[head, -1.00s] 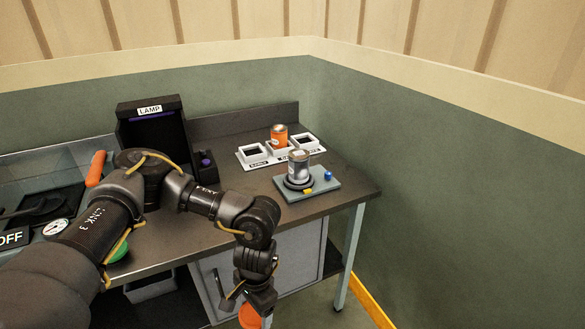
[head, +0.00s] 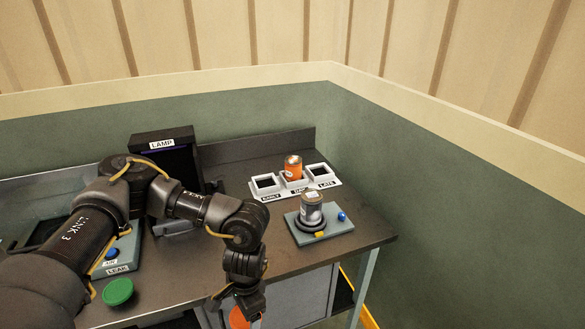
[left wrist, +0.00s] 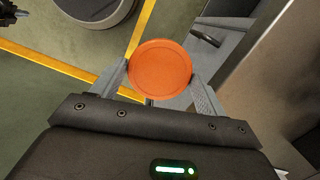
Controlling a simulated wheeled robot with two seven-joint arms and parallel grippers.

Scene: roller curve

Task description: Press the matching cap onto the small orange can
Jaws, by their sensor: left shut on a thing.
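The small orange can (head: 293,168) stands in the middle cell of a white three-cell holder (head: 334,182) at the back of the bench. An orange cap (left wrist: 160,67) is held between the fingers of my left gripper (left wrist: 162,85) in the left wrist view. In the head view the cap (head: 240,317) shows at the bottom edge, below the left gripper (head: 240,303), in front of the bench and apart from the can.
A grey can (head: 311,208) stands on a blue-grey plate (head: 322,236) with a blue button. A green disc (head: 118,291) lies near the bench's front edge. A black lamp box (head: 165,143) stands at the back.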

